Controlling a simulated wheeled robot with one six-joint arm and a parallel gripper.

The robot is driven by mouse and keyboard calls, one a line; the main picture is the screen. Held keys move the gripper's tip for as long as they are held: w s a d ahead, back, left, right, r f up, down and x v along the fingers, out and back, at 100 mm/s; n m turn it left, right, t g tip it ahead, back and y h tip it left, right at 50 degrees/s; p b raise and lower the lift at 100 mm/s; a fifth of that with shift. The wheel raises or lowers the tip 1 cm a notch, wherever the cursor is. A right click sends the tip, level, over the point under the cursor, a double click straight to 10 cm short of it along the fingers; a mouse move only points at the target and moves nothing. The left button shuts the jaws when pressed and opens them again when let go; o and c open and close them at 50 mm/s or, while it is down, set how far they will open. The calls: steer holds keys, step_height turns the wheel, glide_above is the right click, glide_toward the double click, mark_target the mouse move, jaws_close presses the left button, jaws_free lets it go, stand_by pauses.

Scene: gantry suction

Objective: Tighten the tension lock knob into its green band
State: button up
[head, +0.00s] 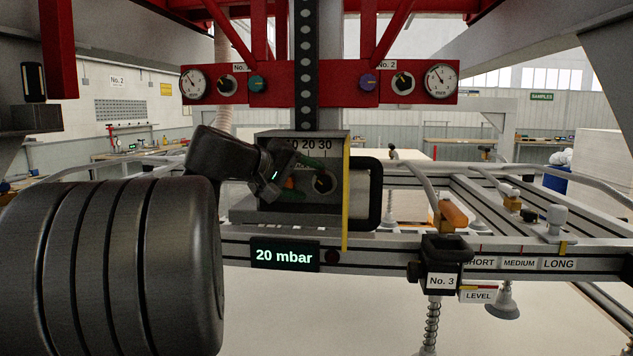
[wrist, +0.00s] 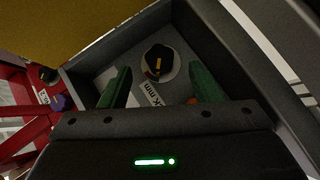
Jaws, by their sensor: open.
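The tension lock knob is a dark round knob on a pale disc (wrist: 158,62), with an orange-yellow pointer line and small coloured marks at its edge. It sits inside the recess of a grey box (head: 297,216) on the gantry rail; the knob also shows in the head view (head: 324,183). My gripper (wrist: 161,84) is open, its two green fingers apart on either side of the knob in the wrist view, with nothing between them. In the head view my gripper (head: 302,178) reaches into the box front from the left. Whether the fingers touch the knob cannot be told.
A yellow upright strip (head: 346,205) and a black loop handle (head: 375,195) edge the box on the right. A display (head: 284,255) reads 20 mbar below it. A red panel (head: 325,95) with gauges and knobs hangs above. An orange-handled clamp (head: 453,214) stands further right.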

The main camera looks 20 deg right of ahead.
mark_target(321, 184)
steer(key=shift+x, duration=2.05)
steer(key=c, duration=1)
steer(key=shift+s+r+m+y+p, duration=0.15)
steer(key=shift+m+y+p, duration=0.15)
steer(key=shift+y+p, duration=0.2)
steer(key=shift+m+y, duration=0.3)
steer(key=shift+y, duration=0.1)
steer(key=o, duration=1)
